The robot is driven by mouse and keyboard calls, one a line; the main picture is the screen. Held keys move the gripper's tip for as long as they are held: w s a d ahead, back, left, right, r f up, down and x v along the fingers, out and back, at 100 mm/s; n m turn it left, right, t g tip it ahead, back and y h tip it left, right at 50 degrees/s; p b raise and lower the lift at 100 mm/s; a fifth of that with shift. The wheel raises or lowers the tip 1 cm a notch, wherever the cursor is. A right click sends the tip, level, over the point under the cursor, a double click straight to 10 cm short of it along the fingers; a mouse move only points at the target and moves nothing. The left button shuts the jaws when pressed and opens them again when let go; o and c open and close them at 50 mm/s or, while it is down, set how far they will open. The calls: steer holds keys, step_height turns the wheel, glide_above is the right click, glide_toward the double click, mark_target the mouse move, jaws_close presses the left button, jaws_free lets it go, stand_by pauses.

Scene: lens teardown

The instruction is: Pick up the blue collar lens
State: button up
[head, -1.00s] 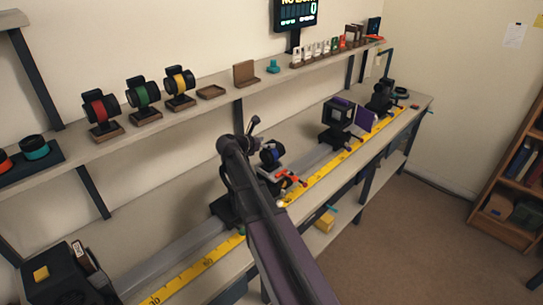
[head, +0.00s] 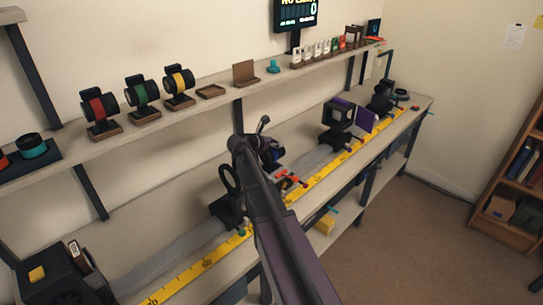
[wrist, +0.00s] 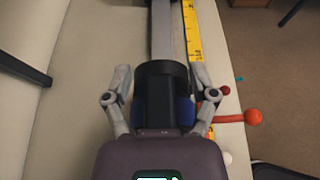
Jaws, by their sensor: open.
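The blue collar lens (wrist: 183,113) shows in the wrist view as a black barrel with a blue band, between the two fingers of my gripper (wrist: 161,76). The fingers are spread, with a visible gap on the left side; on the right the gap is narrow and I cannot tell contact. In the head view the lens (head: 271,151) sits in a mount on the bench rail, partly hidden behind my gripper (head: 262,128). My gripper's palm covers the lens's near part in the wrist view.
An orange-red knob (wrist: 252,117) sticks out right of the lens. A yellow ruler (head: 325,180) runs along the rail. A black ring holder (head: 229,190) stands left of my arm. Red, green and yellow collar lenses (head: 143,92) stand on the shelf above.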

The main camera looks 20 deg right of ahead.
jaws_close()
steer(key=shift+r, duration=0.15)
step_height(320, 180, up, 4)
steer(key=p, duration=0.4)
steer(key=s+a, duration=0.2)
steer(key=s, duration=0.5)
steer(key=s+a+p, duration=0.1)
steer(key=s+a, duration=0.1)
steer(key=s, duration=0.6)
steer(key=shift+s+a+r, duration=0.2)
steer(key=shift+a+r, duration=0.1)
steer(key=shift+r, duration=0.05)
steer(key=shift+s, duration=0.1)
